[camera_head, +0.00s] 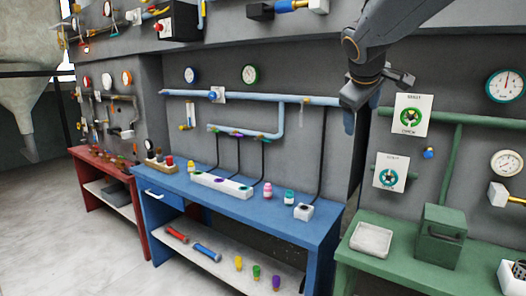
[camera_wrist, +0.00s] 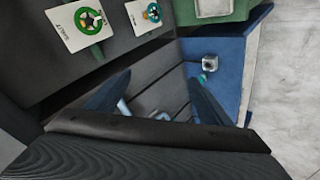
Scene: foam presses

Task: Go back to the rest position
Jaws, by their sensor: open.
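My gripper (camera_head: 378,92) hangs from my dark arm at the upper right of the head view. It is in front of the grey wall, near the right end of the light blue pipe (camera_head: 300,98) and left of the upper valve card (camera_head: 410,115). In the wrist view my gripper (camera_wrist: 157,95) shows two dark fingers spread apart. Nothing is held between them; only the wall and part of a pipe show behind. Whether the gripper touches the wall or pipe cannot be told.
A blue bench (camera_head: 255,208) with bottles and white blocks stands centre. A green bench (camera_head: 395,248) with a tray (camera_head: 371,240) and green box (camera_head: 441,236) is right. A red bench (camera_head: 98,172) is left. Pipes and gauges line the wall. Floor (camera_head: 60,230) is clear at left.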

